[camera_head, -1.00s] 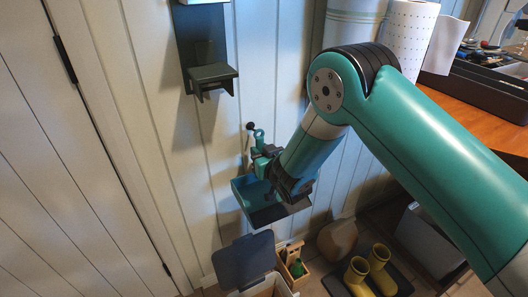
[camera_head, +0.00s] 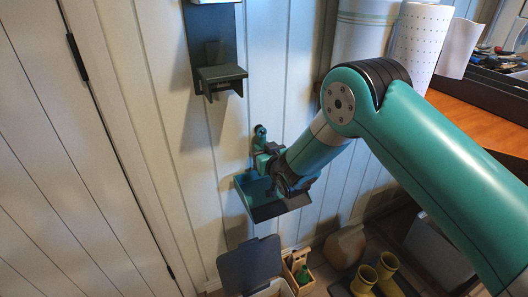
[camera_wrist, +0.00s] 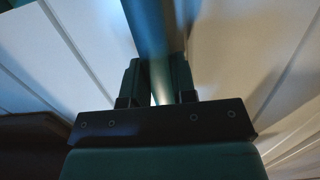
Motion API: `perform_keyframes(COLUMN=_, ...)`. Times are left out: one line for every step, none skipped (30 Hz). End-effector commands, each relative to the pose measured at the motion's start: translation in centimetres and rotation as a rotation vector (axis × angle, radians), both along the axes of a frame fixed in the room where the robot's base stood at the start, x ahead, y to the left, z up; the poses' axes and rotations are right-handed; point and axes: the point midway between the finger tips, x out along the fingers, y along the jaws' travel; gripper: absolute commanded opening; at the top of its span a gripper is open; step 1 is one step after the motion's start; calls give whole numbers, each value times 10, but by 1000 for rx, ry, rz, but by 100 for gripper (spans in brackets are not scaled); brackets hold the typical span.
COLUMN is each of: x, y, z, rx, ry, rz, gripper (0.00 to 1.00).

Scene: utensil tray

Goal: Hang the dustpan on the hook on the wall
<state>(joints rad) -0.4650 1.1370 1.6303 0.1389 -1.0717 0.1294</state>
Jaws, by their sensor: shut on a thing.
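The teal dustpan (camera_head: 262,206) hangs below my gripper (camera_head: 268,164) in the head view, its pan open upward and close to the panelled wall. My gripper is shut on its handle. The handle's upper end (camera_head: 260,136) points up and lies right in front of the dark hook (camera_head: 257,127) on the wall. I cannot tell whether the handle's hole is around the hook or only in front of it. In the wrist view the handle (camera_wrist: 148,30) runs up between the two fingers of my gripper (camera_wrist: 158,85).
A dark wall bracket with a small shelf (camera_head: 221,75) is above left of the hook. A paper roll (camera_head: 418,45) and a wooden counter (camera_head: 480,125) are at the right. Below are an open-lidded bin (camera_head: 250,266), a small wooden crate (camera_head: 300,272) and yellow boots (camera_head: 375,272).

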Motion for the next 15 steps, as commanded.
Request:
perform_keyframes(x=0, y=0, z=1, rx=0, ry=-1, rz=0, gripper=0)
perform_keyframes(x=0, y=0, z=1, rx=0, ry=-1, rz=0, gripper=0)
perform_keyframes(x=0, y=0, z=1, rx=0, ry=-1, rz=0, gripper=0)
perform_keyframes(x=0, y=0, z=1, rx=0, ry=-1, rz=0, gripper=0)
perform_keyframes(x=0, y=0, z=1, rx=0, ry=-1, rz=0, gripper=0)
perform_keyframes(x=0, y=0, z=1, rx=0, ry=-1, rz=0, gripper=0)
perform_keyframes(x=0, y=0, z=1, rx=0, ry=-1, rz=0, gripper=0)
perform_keyframes(x=0, y=0, z=1, rx=0, ry=-1, rz=0, gripper=0)
perform_keyframes(x=0, y=0, z=1, rx=0, ry=-1, rz=0, gripper=0)
perform_keyframes(x=0, y=0, z=1, rx=0, ry=-1, rz=0, gripper=0)
perform_keyframes(x=0, y=0, z=1, rx=0, ry=-1, rz=0, gripper=0)
perform_keyframes(x=0, y=0, z=1, rx=0, ry=-1, rz=0, gripper=0)
perform_keyframes(x=0, y=0, z=1, rx=0, ry=-1, rz=0, gripper=0)
perform_keyframes(x=0, y=0, z=1, rx=0, ry=-1, rz=0, gripper=30)
perform_keyframes(x=0, y=0, z=1, rx=0, ry=-1, rz=0, gripper=39)
